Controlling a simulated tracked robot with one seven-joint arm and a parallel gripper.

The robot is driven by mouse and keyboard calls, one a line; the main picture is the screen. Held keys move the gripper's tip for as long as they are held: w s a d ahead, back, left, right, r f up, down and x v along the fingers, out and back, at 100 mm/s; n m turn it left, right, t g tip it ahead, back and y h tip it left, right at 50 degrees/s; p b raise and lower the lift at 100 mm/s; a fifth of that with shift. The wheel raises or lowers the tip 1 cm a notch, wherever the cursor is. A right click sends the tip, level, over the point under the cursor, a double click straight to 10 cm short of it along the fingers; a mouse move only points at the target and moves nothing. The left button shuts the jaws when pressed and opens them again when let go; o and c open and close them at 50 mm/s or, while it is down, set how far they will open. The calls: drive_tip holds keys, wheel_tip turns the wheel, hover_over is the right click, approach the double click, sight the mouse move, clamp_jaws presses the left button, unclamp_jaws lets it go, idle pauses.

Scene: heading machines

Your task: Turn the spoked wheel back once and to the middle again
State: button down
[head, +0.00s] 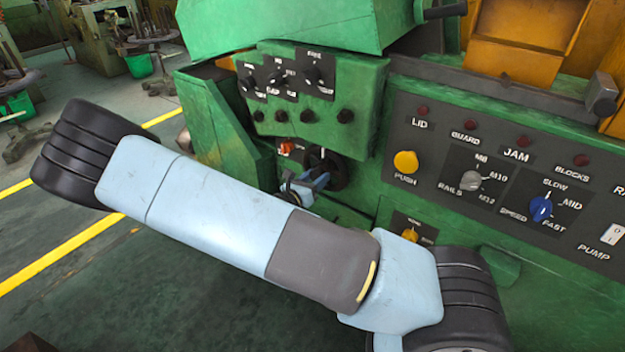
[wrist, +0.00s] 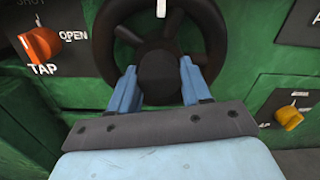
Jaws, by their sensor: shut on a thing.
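The spoked wheel (wrist: 215,38) is black and set in the green machine front. In the wrist view its rim, spokes and dark round hub (wrist: 165,77) show, with a white mark at the top of the rim. My gripper (wrist: 160,82) has its two blue fingers on either side of the hub and is shut on it. In the head view the wheel (head: 333,170) is a small dark disc below the green control box. My gripper (head: 308,185) reaches it there, partly hidden behind my arm.
An orange tap knob (wrist: 40,44), by an OPEN label, is left of the wheel. A yellow knob (wrist: 289,117) is at lower right. The control box (head: 325,90) overhangs above. A panel with a yellow push button (head: 405,162) and a blue speed knob (head: 541,208) is at right.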

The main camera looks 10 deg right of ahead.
drive_tip(key=shift+a+f, duration=0.1)
drive_tip(key=shift+f, duration=0.1)
drive_tip(key=c, duration=0.5)
unclamp_jaws()
drive_tip(key=shift+r, duration=0.1)
drive_tip(key=shift+c, duration=0.2)
drive_tip(key=v, duration=1.3)
drive_tip(key=shift+s+a, duration=0.3)
